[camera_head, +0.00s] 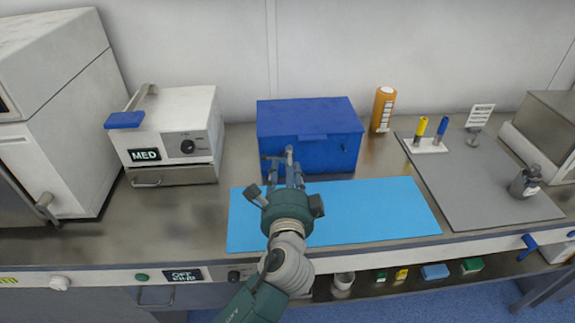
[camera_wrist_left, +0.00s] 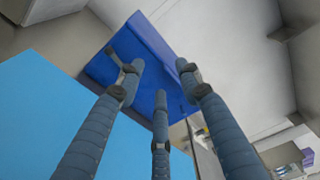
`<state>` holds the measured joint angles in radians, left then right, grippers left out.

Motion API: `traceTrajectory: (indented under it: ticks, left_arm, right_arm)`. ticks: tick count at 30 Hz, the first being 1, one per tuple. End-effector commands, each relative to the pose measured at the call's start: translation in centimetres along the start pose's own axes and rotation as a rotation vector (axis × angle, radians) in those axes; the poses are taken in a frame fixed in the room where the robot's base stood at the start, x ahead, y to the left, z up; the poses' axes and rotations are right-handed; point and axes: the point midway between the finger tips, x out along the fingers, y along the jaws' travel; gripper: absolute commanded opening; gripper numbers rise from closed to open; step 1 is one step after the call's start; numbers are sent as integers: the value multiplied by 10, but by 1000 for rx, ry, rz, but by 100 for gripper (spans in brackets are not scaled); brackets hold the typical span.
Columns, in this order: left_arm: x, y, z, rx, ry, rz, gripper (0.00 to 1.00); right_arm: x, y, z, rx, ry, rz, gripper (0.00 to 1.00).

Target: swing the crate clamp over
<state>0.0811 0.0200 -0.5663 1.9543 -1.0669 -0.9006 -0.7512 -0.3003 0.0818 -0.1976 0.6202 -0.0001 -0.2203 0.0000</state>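The blue crate (camera_head: 340,152) stands at the back of the steel table with its lid down. A small blue tab (camera_head: 313,137) sits on its front just below the lid edge; I cannot tell if this is the clamp. My left gripper (camera_head: 282,168) is in front of the crate's left half, its fingers pointing at the front face and hiding part of it. In the left wrist view the three fingers are spread with nothing between them, and the crate (camera_wrist_left: 165,48) is beyond the tips. Contact with the crate cannot be told. My right gripper is not in view.
A light-blue mat (camera_head: 380,210) lies in front of the crate. A white MED box (camera_head: 185,120) with a blue-ended lever (camera_head: 125,119) stands left. An orange bottle (camera_head: 382,110) is right of the crate. A grey mat (camera_head: 480,190) with small items lies further right.

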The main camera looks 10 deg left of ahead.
Motion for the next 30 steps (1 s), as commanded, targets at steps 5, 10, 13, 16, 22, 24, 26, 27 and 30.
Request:
traceTrajectory:
  ticks: [5, 10, 13, 16, 22, 24, 26, 27, 30]
  left_arm:
    - [-12, 56, 29, -9, -82, 165, 36]
    - [2, 61, 32, -6, -89, 176, 36]
    - [19, 63, 34, -7, -89, 175, 36]
    - [39, 66, 36, -5, -89, 174, 36]
    - [73, 73, 38, -6, -87, 174, 36]
    - [81, 75, 38, -8, -87, 174, 36]
    - [86, 76, 39, -8, -87, 173, 36]
    - [89, 76, 39, -8, -86, 173, 36]
    - [92, 78, 39, -9, -86, 173, 36]
  right_arm:
    - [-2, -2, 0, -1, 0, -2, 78]
    - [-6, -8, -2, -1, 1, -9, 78]
    - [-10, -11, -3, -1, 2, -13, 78]
    - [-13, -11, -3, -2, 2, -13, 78]
    - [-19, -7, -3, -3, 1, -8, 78]
    - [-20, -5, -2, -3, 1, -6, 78]
    - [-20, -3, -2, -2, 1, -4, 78]
    - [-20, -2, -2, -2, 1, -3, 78]
    - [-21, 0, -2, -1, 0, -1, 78]
